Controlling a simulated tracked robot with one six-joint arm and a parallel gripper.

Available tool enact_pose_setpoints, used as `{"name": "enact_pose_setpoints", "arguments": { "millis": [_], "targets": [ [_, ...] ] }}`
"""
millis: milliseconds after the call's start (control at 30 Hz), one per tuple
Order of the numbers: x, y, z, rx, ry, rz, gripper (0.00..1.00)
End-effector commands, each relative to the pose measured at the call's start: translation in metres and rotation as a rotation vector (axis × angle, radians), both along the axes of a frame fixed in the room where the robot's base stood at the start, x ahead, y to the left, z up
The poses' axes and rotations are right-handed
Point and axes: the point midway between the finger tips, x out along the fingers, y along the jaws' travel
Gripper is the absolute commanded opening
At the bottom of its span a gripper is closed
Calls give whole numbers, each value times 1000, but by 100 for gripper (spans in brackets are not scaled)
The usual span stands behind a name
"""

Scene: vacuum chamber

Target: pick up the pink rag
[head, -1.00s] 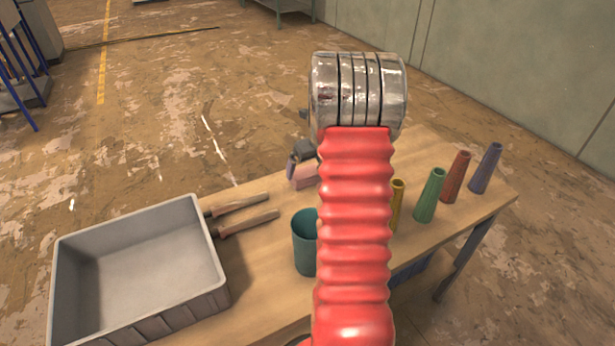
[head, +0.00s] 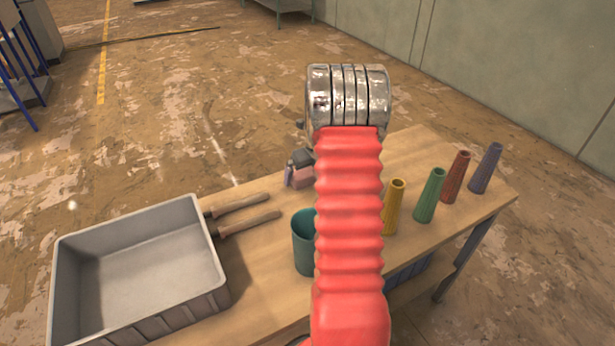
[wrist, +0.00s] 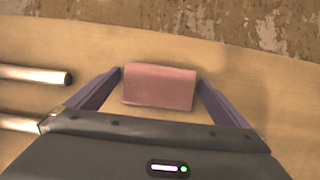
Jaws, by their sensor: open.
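The pink rag (wrist: 160,87) lies on the wooden table, a small folded block in the wrist view. My gripper (wrist: 161,82) is open, with one purple finger at the rag's left side and the other at its right side. The left fingertip looks very near the rag's edge; I cannot tell whether either finger touches it. In the head view, part of the rag (head: 303,177) shows beside a purple finger, and my red arm hides the rest.
A grey bin (head: 140,262) stands at the table's left, beside two wooden-handled tools (head: 248,222). A teal cup (head: 304,243) stands left of my arm. Yellow (head: 394,207), green (head: 429,196), red (head: 455,178) and blue (head: 485,168) cones stand to the right.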

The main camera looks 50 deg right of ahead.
Motion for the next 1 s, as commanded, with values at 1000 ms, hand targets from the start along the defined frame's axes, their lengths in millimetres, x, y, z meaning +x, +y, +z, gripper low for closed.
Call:
{"name": "enact_pose_setpoints", "arguments": {
  "millis": [1000],
  "targets": [
    [0, 0, 0, 0, 0, -1, 63]
  ]
}}
